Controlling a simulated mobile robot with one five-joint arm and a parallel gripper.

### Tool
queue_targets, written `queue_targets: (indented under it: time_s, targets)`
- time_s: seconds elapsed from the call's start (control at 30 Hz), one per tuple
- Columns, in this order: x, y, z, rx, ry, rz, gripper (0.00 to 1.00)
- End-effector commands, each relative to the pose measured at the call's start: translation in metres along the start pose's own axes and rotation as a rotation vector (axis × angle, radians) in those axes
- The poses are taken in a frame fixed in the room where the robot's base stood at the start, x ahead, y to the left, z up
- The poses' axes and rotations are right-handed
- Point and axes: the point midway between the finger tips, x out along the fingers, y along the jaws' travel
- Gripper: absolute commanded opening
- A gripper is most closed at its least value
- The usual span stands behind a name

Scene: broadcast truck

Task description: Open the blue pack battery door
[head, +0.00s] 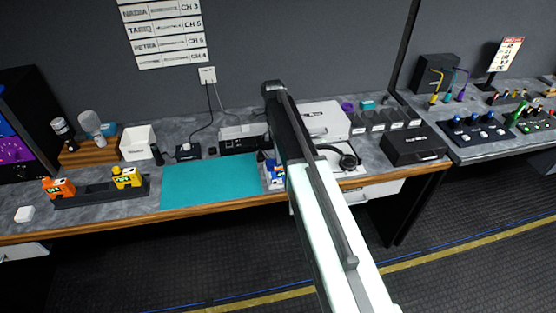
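A small blue and white item (276,175), which may be the blue pack, lies at the right edge of the teal mat (205,183). My arm crosses in front of it and hides part of it. Its battery door cannot be made out. An orange pack (58,188) and a yellow pack (127,178) stand in a dark holder (92,196) on the left of the bench. My arm reaches up through the middle of the view, and my gripper's fingers do not show.
The teal mat is bare over most of its surface. A headset (347,160) and white case (323,121) lie right of my arm. A black box (413,145) sits at the bench's right end. The dark floor in front is clear.

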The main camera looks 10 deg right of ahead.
Motion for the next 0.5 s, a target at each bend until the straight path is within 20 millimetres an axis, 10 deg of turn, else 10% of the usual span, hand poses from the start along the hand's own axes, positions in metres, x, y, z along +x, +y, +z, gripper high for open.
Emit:
queue_targets:
  time_s: [0.3, 0.4, 0.5]
  targets:
    - [-0.0006, 0.0003, 0.0000, 0.000, 0.000, 0.012, 0.00]
    - [-0.0006, 0.0002, -0.0001, 0.000, 0.000, 0.012, 0.27]
    - [-0.0006, 0.0002, -0.0002, 0.000, 0.000, 0.012, 0.27]
